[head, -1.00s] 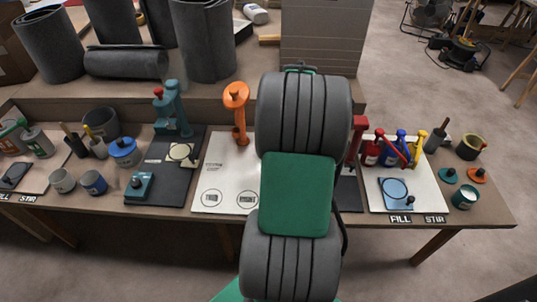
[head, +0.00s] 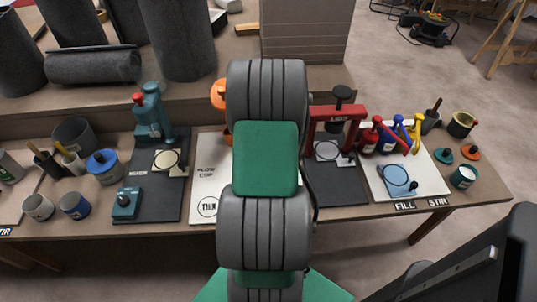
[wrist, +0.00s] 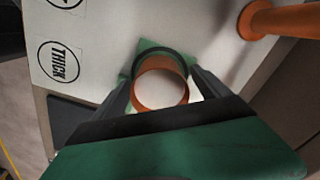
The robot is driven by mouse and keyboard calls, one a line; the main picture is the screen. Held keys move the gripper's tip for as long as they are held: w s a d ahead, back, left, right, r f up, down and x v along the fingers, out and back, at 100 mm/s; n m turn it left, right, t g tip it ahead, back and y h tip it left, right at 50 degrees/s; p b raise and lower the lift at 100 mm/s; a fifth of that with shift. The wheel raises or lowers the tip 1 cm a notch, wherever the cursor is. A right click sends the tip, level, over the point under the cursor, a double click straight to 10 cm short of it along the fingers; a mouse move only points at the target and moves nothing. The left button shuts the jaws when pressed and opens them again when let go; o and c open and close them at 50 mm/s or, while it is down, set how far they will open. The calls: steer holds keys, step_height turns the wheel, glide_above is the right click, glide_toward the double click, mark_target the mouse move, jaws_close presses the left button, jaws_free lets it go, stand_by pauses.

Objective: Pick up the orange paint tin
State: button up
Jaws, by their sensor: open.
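My gripper is open, with one finger on each side of the tin. I cannot tell whether either finger touches it. Part of the tin's near side is close to the gripper body. In the head view my own arm hides the tin and the gripper.
An orange stand (wrist: 285,20) rises close by, right of the tin. The white mat (head: 205,165) carries printed circles. To its right is a red press (head: 338,112); to its left is a teal press (head: 152,115).

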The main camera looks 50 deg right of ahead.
steer(key=c, duration=1.7)
jaws_close()
steer(key=shift+r, duration=0.15)
